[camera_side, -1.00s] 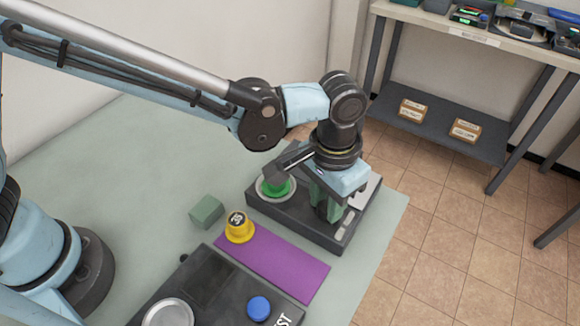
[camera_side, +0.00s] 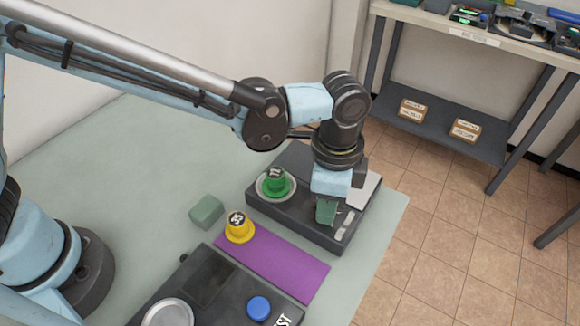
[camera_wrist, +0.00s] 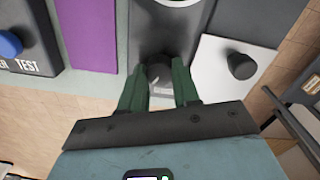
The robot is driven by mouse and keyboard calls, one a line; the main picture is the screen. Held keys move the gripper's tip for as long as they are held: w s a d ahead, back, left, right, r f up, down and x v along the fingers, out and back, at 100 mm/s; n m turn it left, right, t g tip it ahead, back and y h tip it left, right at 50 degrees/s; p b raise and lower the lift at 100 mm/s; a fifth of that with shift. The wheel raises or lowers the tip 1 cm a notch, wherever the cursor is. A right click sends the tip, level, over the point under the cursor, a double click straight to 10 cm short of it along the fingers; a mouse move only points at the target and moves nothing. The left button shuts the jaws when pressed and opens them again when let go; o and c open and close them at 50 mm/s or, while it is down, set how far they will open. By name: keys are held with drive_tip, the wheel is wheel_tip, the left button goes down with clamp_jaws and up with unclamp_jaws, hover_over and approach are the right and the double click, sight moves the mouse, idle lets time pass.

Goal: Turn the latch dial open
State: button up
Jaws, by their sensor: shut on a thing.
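My gripper (camera_side: 328,210) points straight down over the right part of a dark box (camera_side: 290,222). In the wrist view my gripper's green fingers (camera_wrist: 160,78) are closed on the sides of a small dark dial (camera_wrist: 160,70). In the side view the fingers hide the dial.
A green numbered weight (camera_side: 277,183) stands on the box's round pan. A white plate with a black knob (camera_wrist: 240,65) is close beside the dial. A yellow weight (camera_side: 239,228), green block (camera_side: 207,211) and purple mat (camera_side: 270,262) lie to the left.

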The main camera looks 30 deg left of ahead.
drive_tip(key=shift+m, duration=1)
drive_tip(key=o, duration=1.1)
drive_tip(key=shift+c, duration=0.2)
